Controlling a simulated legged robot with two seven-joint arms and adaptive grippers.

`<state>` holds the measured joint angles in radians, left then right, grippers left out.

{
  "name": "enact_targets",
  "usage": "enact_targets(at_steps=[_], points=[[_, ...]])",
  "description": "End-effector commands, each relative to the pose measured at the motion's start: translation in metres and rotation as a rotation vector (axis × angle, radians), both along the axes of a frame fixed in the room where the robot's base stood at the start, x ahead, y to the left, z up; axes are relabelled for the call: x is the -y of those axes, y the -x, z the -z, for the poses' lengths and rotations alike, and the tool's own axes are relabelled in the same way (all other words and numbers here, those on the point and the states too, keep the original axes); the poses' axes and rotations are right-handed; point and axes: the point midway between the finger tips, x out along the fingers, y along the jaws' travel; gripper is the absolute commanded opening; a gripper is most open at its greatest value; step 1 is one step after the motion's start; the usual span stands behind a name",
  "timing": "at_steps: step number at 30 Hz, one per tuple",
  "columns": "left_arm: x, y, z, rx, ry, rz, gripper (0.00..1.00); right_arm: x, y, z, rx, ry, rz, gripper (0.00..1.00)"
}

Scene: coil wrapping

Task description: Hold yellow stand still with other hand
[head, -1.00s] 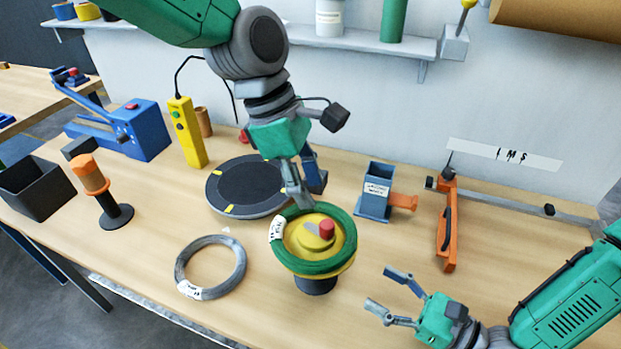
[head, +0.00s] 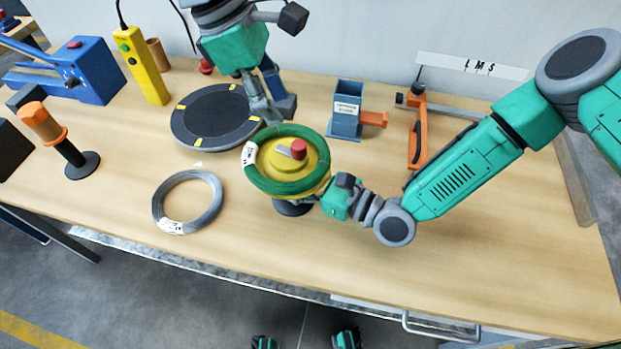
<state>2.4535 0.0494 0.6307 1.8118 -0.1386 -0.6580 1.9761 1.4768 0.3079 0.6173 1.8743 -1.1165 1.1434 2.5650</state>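The yellow stand (head: 312,160) has a round top with a red knob (head: 299,149) and a dark base (head: 291,208). A green coil (head: 284,189) with a white label lies around its top. My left gripper (head: 274,110) comes down from above at the coil's far edge. Its fingers are apart, one tip close to or touching the coil; contact is unclear. My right gripper (head: 325,198) is at the stand's right side, just under the rim. Its fingers are mostly hidden by the stand and coil, so its grip does not show.
A grey wire coil (head: 160,205) lies to the left. A dark round turntable (head: 181,138) is behind it. A blue holder (head: 346,124) and an orange tool (head: 417,140) stand at the back right. The front right of the table is clear.

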Motion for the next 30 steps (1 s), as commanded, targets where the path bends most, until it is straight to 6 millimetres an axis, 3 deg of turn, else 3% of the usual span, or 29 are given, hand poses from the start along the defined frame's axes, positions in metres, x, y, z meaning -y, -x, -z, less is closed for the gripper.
enact_targets(at_steps=[10, 15, 30], points=[[-0.0006, -0.0001, -0.0001, 0.0, 0.001, 0.0, 0.34, -0.0041, -0.0019, 0.0, 0.0, 0.0, -0.001, 0.55], [-0.0001, -0.0001, -0.0001, 0.0, 0.0, 0.0, 0.34, -0.0035, -0.0019, 0.0, -0.001, -0.001, -0.001, 0.0], [-0.0002, 0.0, 0.0, 0.0, 0.0, 0.0, 0.34, -0.0031, -0.002, 0.0002, 0.0, 0.0, 0.0, 0.0]])
